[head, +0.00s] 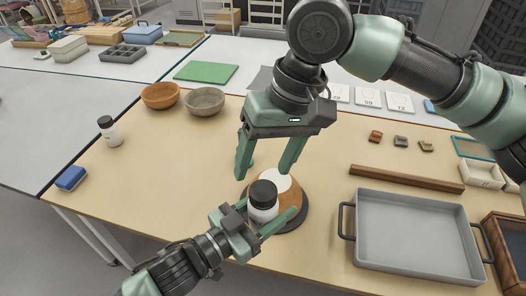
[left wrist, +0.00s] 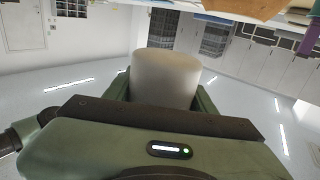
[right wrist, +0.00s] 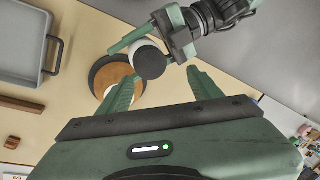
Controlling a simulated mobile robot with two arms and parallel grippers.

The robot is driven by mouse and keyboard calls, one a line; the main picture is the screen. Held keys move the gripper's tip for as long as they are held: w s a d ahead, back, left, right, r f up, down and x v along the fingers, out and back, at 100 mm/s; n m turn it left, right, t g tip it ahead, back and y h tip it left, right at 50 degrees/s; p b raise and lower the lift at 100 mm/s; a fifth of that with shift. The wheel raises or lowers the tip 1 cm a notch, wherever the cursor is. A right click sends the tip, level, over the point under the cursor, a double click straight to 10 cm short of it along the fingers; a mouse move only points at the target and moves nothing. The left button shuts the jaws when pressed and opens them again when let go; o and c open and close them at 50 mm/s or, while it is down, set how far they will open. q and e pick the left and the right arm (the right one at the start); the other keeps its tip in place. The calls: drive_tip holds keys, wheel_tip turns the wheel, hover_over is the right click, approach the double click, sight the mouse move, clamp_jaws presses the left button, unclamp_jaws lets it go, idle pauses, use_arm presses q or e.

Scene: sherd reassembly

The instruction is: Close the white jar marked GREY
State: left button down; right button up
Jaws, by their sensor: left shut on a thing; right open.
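A white jar with a black lid (head: 263,200) is between the fingers of my left gripper (head: 270,207), which is shut on it. The lid sits on top of the jar; I cannot tell how tightly. The jar's pale side fills the left wrist view (left wrist: 166,78), and its black top shows in the right wrist view (right wrist: 150,62). No marking on it is readable. My right gripper (head: 264,168) is open and empty, its fingers pointing down above and just behind the jar. A second white jar with a black lid (head: 110,131) stands upright at the table's left.
Two bowls (head: 161,95) and a blue block (head: 71,178) are left.

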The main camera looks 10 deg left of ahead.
drive_tip(key=n, duration=0.5)
drive_tip(key=shift+r, duration=0.15)
drive_tip(key=n, duration=0.5)
drive_tip(key=shift+a+r+h, duration=0.1)
drive_tip(key=shift+h, duration=0.3)
drive_tip(key=n, duration=0.5)
drive_tip(key=shift+r, duration=0.15)
drive_tip(key=n, duration=0.5)
drive_tip(key=shift+r+h, duration=0.15)
drive_tip(key=shift+h, duration=0.25)
drive_tip(key=n, duration=0.5)
drive_tip(key=shift+r, duration=0.15)
drive_tip(key=n, duration=0.5)
drive_tip(key=shift+s+a+r+h, duration=0.1)
drive_tip(key=shift+r+h, duration=0.05)
drive_tip(key=shift+h, duration=0.25)
drive_tip(key=n, duration=0.4)
drive_tip(key=shift+r+t, duration=0.1)
drive_tip(key=shift+t, duration=0.2)
drive_tip(key=n, duration=0.3)
drive_tip(key=shift+r+n+h, duration=0.15)
drive_tip(key=shift+n+h, duration=0.15)
drive_tip(key=shift+n, duration=0.1)
